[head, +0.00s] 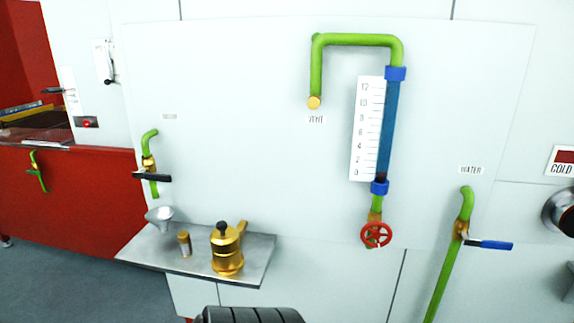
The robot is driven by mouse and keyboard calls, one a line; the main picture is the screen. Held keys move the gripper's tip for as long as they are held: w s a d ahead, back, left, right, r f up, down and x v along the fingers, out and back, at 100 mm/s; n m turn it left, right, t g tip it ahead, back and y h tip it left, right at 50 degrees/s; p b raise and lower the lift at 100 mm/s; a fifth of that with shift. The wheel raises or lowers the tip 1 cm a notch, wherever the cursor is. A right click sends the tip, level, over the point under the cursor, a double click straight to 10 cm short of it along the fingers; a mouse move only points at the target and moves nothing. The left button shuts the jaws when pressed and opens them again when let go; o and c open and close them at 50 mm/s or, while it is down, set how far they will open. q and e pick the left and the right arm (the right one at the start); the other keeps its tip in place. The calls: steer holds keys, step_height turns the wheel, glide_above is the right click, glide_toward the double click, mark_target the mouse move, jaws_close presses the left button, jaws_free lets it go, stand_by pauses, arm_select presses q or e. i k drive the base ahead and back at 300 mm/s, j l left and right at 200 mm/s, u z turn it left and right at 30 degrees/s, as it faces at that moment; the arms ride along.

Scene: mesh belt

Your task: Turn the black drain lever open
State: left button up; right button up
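A black lever (152,177) sits across a brass valve on a short green pipe (150,140) at the left of the white panel. The lever lies about level, crosswise to the upright pipe. A small label above it is too small to read, so I cannot confirm that it says drain. Neither gripper shows in the head view. A dark ribbed part at the bottom edge seems to be mine, but no fingers are visible on it.
A red handwheel (376,235) sits under the blue gauge tube (388,130). A blue lever (490,244) is at right.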

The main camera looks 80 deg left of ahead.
mark_target(142, 173)
steer(key=u, duration=0.9)
steer(key=j+u, duration=0.15)
steer(key=u, duration=0.8)
steer(key=j+u, duration=0.1)
steer(key=u, duration=0.8)
steer(key=j+u, duration=0.1)
steer(key=u, duration=0.35)
